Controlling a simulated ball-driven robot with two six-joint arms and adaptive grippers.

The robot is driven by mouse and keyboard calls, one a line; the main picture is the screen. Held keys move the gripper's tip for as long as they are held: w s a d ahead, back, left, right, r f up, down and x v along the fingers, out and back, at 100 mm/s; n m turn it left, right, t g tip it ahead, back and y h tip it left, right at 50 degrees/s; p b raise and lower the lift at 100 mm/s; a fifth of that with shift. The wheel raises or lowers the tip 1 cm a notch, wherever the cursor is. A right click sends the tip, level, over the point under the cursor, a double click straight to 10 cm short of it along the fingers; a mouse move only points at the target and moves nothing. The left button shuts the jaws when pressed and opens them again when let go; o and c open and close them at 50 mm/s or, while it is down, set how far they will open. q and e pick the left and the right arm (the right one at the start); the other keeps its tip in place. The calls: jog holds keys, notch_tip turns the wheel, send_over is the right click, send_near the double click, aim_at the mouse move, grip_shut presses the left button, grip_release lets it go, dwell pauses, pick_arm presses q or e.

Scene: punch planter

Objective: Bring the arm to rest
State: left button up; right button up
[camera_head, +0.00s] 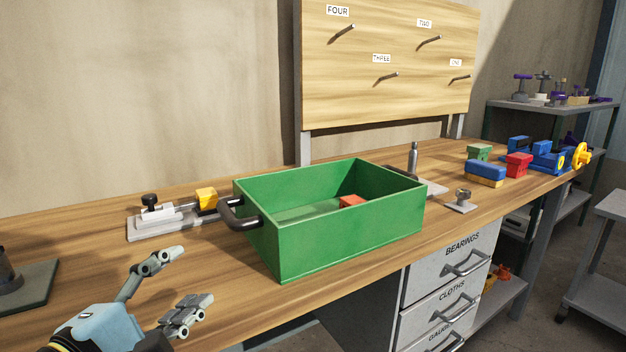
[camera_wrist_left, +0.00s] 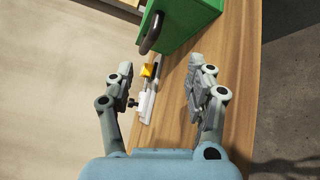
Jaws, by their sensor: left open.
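My left gripper (camera_head: 180,290) is at the lower left of the head view, above the front part of the workbench (camera_head: 240,305). Its two fingers are spread wide with nothing between them. In the left wrist view the open fingers (camera_wrist_left: 160,92) frame bare bench top and a grey slide fixture (camera_wrist_left: 147,100). The gripper is apart from the green bin (camera_head: 350,236), which stands to its right with a dark handle (camera_head: 238,215) on its left side. A small red block (camera_head: 351,200) lies inside the bin. My right gripper is not in view.
A clamp fixture with a yellow block (camera_head: 206,198) stands left of the bin. Blue, red and green blocks and a blue vise (camera_head: 540,155) are at the right end. A pegboard (camera_head: 390,65) with labelled pegs stands behind. Drawers (camera_head: 445,290) are below the bench.

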pick_arm(q)
jog(key=s+d+f+m+g+h, duration=0.1)
jog(key=s+d+f+m+g, duration=0.1)
jog(key=s+f+m+g, duration=0.55)
jog(key=s+a+f+m+g+y, duration=0.3)
jog(key=s+a+m+g+y, duration=0.35)
jog(key=s+a+m, duration=0.75)
jog(key=s+f+n, duration=0.2)
jog(key=s+f, duration=0.1)
jog(key=f, duration=2.4)
jog(key=s+a+f+g, duration=0.1)
jog(key=s+f, duration=1.4)
jog(key=s, duration=0.3)
jog(key=shift+a+g+y, duration=0.35)
jog(key=shift+a+g, duration=0.05)
jog(key=shift+n, duration=0.25)
